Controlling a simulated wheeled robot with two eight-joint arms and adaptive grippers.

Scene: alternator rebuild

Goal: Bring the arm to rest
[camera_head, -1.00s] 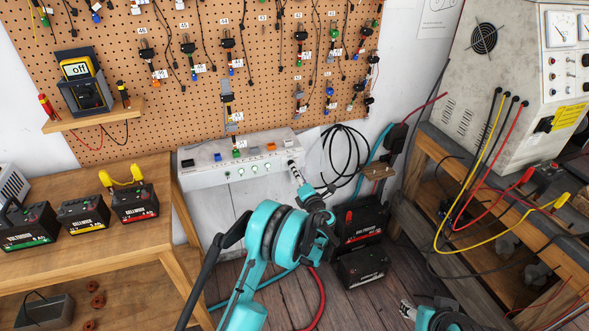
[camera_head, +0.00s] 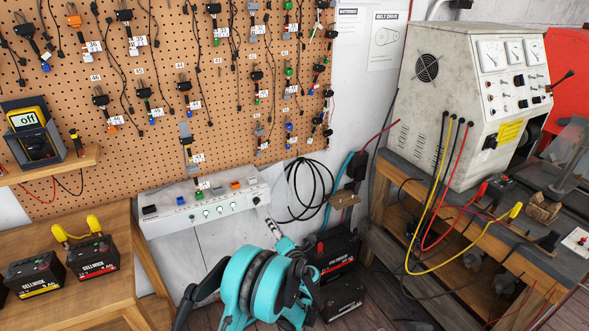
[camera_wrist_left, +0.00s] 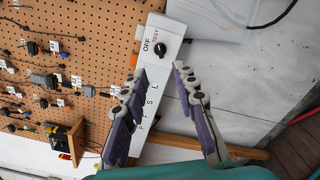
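My left arm with its teal joint housing comes up from the bottom of the head view. Its left gripper (camera_head: 272,230) is above the floor, in front of the white tester strip's right end. In the left wrist view the two fingers (camera_wrist_left: 160,70) are spread apart with nothing between them. The white tester strip (camera_wrist_left: 155,75), with a dark knob, shows behind the gap, and I see no contact. My right gripper does not show clearly in the head view.
The tester strip (camera_head: 165,222) is mounted below the pegboard (camera_head: 210,70). Batteries (camera_head: 93,257) stand on the wooden table (camera_head: 75,305) at left. Black batteries (camera_head: 335,252) are stacked behind my left arm. A grey test bench (camera_head: 425,110) with cables stands at right.

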